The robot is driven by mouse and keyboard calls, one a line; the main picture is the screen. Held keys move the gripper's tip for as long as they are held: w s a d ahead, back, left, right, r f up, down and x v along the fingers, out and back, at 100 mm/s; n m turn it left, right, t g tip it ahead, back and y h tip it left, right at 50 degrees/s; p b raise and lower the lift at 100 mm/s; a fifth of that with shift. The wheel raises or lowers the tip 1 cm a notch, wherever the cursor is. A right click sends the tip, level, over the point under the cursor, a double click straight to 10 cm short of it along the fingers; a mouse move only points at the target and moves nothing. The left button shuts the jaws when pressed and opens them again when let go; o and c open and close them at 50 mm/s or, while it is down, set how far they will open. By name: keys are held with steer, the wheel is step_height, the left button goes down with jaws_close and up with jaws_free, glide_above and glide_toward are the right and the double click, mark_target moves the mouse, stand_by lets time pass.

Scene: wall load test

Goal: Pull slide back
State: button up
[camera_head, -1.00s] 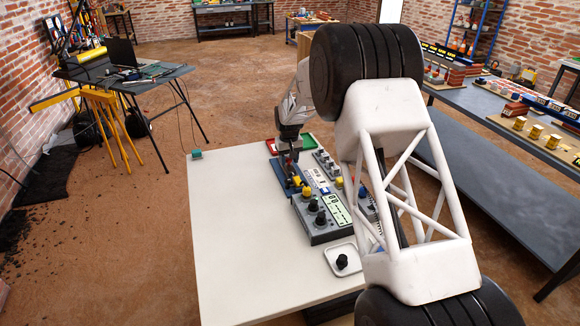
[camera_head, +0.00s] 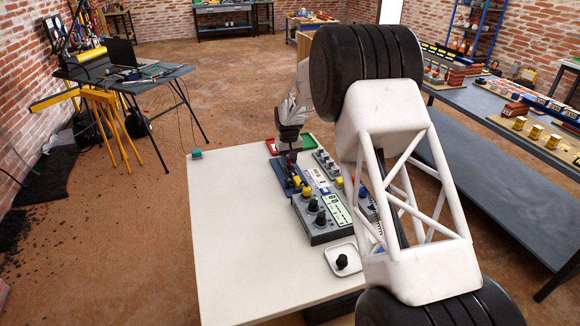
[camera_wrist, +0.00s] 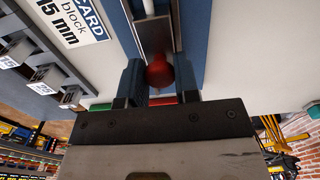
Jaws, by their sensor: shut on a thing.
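My gripper (camera_wrist: 159,74) is shut on a red knob (camera_wrist: 158,71) in the wrist view, one finger on each side of it. The knob sits over a metal strip in a blue slide track (camera_wrist: 191,30). In the head view my gripper (camera_head: 291,167) reaches down to the blue track (camera_head: 283,172) at the left of the grey control panel. The knob is hard to make out there, and the fingers hide part of the track.
The grey panel (camera_head: 327,235) with black and yellow knobs stands right beside the track. A white tray (camera_head: 332,262) holds a black knob. A teal button (camera_head: 196,155) sits at the white table's far left corner. The table's left half (camera_head: 235,240) is clear.

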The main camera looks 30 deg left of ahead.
steer(key=shift+w+a, duration=1.5)
steer(key=shift+w, duration=0.05)
stand_by(0.7)
steer(key=o, duration=0.7)
steer(key=shift+c, duration=0.2)
steer(key=shift+r, duration=0.1)
step_height(320, 180, up, 7)
stand_by(0.9)
stand_by(0.6)
